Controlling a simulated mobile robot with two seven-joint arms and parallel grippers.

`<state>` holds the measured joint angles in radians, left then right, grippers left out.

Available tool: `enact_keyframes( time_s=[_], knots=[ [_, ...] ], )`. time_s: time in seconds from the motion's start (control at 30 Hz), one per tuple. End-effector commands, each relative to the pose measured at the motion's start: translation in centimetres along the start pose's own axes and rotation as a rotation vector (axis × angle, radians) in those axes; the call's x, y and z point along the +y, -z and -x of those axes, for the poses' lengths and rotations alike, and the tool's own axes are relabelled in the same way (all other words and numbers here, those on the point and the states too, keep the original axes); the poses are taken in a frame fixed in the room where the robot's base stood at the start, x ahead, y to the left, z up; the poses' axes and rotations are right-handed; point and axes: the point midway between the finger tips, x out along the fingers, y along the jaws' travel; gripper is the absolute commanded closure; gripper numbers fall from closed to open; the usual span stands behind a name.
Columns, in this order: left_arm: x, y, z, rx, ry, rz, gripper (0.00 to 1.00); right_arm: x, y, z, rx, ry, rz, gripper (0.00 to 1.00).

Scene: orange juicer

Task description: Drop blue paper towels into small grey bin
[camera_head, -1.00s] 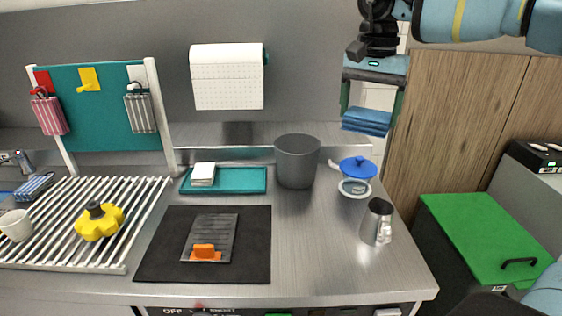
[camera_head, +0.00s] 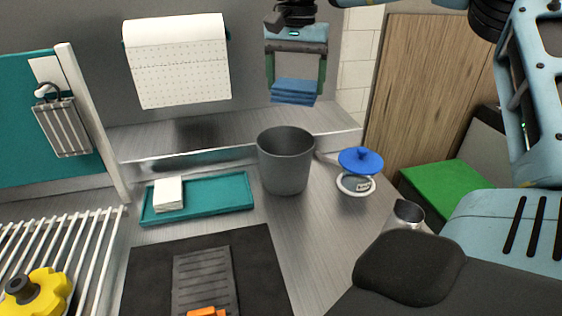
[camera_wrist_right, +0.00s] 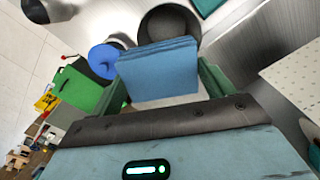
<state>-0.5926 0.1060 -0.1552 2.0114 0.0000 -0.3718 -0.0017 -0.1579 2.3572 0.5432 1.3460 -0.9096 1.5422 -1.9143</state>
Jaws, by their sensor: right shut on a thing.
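My right gripper (camera_head: 296,84) is shut on a stack of folded blue paper towels (camera_head: 295,91). It holds them in the air above the small grey bin (camera_head: 285,162), in front of the back wall. The bin is an open, dark grey tapered cup on the steel counter. In the right wrist view the blue paper towels (camera_wrist_right: 160,72) sit between the green fingers, and the grey bin (camera_wrist_right: 168,24) shows behind them, partly hidden. My left gripper is not in view.
Right of the bin stands a vessel with a blue lid (camera_head: 359,160) and a metal jug (camera_head: 408,214). A teal tray (camera_head: 225,192) with a white stack (camera_head: 169,193) lies to its left. A white perforated roll (camera_head: 178,60) hangs on the wall.

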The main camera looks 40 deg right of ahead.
Motion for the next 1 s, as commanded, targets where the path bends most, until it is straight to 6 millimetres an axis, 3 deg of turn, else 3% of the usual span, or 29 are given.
enact_keyframes(
  time_s=[0.6, 0.97, 1.0],
  knots=[
    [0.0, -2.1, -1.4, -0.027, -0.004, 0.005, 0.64, 0.0, 0.0, -5.5, -0.003, -0.003, 0.000, 0.41],
    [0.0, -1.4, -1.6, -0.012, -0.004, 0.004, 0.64, 0.0, 0.0, -5.9, 0.000, 0.001, 0.000, 0.41],
    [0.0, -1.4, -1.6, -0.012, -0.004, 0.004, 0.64, 0.0, 0.0, -5.9, 0.000, 0.001, 0.000, 0.18]
  ],
)
